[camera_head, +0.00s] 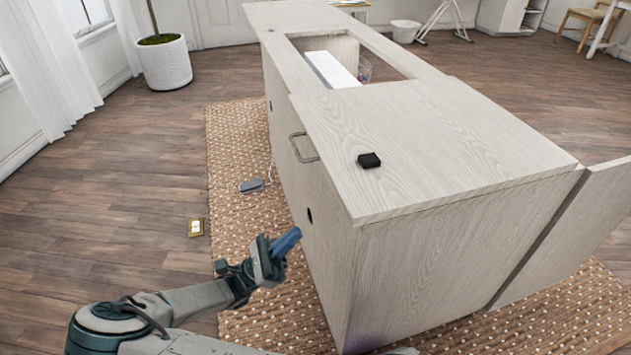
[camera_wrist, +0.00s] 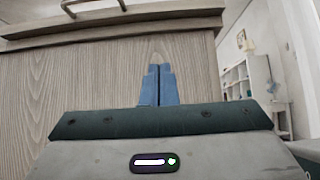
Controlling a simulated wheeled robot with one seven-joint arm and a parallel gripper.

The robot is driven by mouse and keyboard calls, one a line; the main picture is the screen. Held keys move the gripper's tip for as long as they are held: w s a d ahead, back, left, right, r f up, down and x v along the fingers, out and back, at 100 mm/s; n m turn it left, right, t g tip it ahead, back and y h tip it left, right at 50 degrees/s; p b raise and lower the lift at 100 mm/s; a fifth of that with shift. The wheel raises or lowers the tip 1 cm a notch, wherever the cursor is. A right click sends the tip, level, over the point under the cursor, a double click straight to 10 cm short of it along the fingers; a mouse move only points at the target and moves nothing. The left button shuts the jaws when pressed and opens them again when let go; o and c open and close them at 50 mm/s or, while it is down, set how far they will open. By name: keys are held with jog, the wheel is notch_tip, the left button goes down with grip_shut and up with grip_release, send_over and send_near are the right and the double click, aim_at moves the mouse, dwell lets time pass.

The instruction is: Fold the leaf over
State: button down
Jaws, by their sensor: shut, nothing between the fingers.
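The pale wood sewing cabinet (camera_head: 420,260) stands on a woven rug. A flat wood leaf (camera_head: 440,130) lies level across the near part of its top, with a small black block (camera_head: 369,160) on it. Behind the leaf is a rectangular opening with a white object (camera_head: 330,69) inside. A metal handle (camera_head: 304,147) sits on the left side near the top edge; a handle also shows at the top of the wrist view (camera_wrist: 95,5). My gripper (camera_head: 287,241) is shut and empty, left of the cabinet's left side and below the top. Its blue fingers (camera_wrist: 158,85) point toward a wood panel.
A wood panel (camera_head: 580,225) stands out at the cabinet's right corner. A grey device (camera_head: 251,186) with a cord lies on the rug (camera_head: 235,145), and a small plate (camera_head: 195,227) lies on the floor. A potted plant (camera_head: 165,62) stands back left. The left floor is mostly clear.

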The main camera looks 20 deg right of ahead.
jog(key=a+r+b+x, duration=0.2)
jog(key=b+x, duration=0.1)
jog(key=x, duration=0.9)
jog(key=shift+d+r, duration=0.2)
jog(key=shift+r, duration=0.05)
jog(key=shift+r, duration=0.1)
